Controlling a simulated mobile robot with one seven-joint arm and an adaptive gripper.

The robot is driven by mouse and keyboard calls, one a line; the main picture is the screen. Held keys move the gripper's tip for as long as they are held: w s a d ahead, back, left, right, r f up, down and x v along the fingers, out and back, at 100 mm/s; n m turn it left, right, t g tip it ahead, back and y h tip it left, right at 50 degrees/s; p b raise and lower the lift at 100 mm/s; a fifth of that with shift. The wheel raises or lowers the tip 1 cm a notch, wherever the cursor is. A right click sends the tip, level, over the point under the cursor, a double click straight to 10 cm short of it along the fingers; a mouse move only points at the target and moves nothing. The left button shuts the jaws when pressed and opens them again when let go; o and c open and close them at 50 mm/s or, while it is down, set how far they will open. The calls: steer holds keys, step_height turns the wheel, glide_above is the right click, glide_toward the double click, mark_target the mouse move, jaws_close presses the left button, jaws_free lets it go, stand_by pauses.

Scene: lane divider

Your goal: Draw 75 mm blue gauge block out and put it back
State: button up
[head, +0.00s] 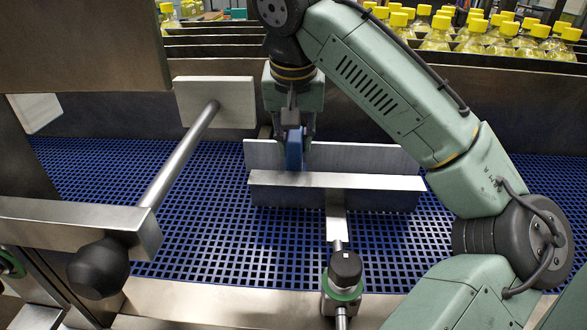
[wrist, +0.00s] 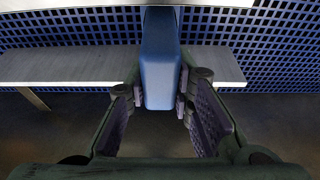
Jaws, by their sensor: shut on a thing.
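The blue gauge block (head: 294,149) is upright in the head view, between two parallel grey metal plates of the lane divider. My gripper (head: 292,130) is above the divider, pointing down, with its fingers shut on the block's upper part. In the wrist view the block (wrist: 161,72) stands between the two fingertips (wrist: 160,103), which touch its sides. The back plate (head: 380,158) and the front plate (head: 335,181) show on both sides of the block. The block's lower end is hidden behind the front plate, so I cannot tell how deep it sits.
A blue grid belt (head: 200,235) lies under the divider. A rod with a pale pad (head: 215,102) reaches in from the left, beside my gripper. A black-knobbed clamp (head: 345,268) stands in front. Yellow-capped bottles (head: 440,32) stand behind the metal rails.

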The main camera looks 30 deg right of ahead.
jaws_close()
steer(key=shift+r, duration=0.1)
